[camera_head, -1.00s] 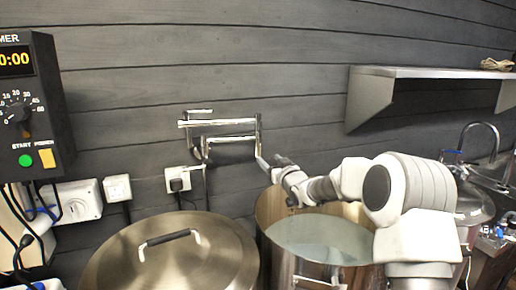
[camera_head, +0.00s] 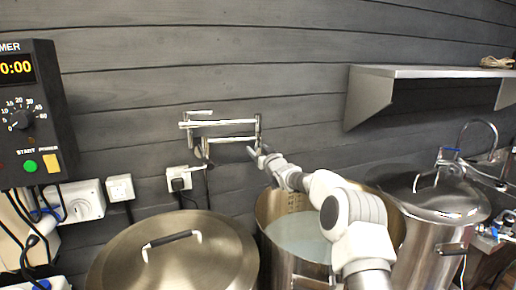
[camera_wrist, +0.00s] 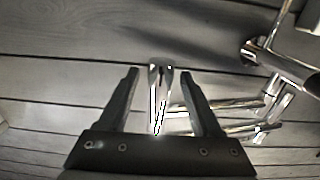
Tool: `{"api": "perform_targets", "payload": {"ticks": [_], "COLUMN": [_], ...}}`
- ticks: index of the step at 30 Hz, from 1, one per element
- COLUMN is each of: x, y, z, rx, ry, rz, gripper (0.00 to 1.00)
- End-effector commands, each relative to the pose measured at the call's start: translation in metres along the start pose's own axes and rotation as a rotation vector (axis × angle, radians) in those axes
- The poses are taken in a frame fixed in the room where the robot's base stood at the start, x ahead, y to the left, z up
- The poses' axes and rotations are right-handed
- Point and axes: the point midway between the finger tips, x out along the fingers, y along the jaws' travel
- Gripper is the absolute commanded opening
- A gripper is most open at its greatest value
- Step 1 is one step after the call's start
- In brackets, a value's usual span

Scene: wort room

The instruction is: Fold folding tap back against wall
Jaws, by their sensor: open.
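The folding tap (camera_head: 222,123) is a chrome, jointed double-bar pipe on the grey plank wall, above and between two large pots. Its bars lie roughly level along the wall, with a short upright joint at the right end. My gripper (camera_head: 259,156) is at that right end, just below the bars. In the wrist view my gripper (camera_wrist: 160,76) is open, and a chrome end of the tap (camera_wrist: 160,95) shows between its two dark fingers. Contact cannot be told. More chrome pipe (camera_wrist: 290,68) shows to the right in the wrist view.
A lidded steel pot (camera_head: 120,262) stands below left, and an open pot of liquid (camera_head: 268,240) under my arm. Another lidded pot (camera_head: 425,235) stands right. A shelf (camera_head: 430,72) juts from the wall. A timer box (camera_head: 55,110) and sockets (camera_head: 179,180) are left.

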Motion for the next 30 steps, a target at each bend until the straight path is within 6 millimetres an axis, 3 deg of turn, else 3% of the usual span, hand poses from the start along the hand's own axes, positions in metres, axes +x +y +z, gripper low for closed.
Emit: {"api": "perform_targets", "payload": {"ticks": [14,25,30], "x": [0.006,0.0059,0.0059], "y": [-0.0001,0.0001,0.0001], "z": [0.0006,0.0004,0.0004], "rx": [0.0,0.0,0.0], "ry": [0.0,0.0,0.0], "rz": [0.001,0.001,0.001], "gripper": [0.66,0.01,0.0]}}
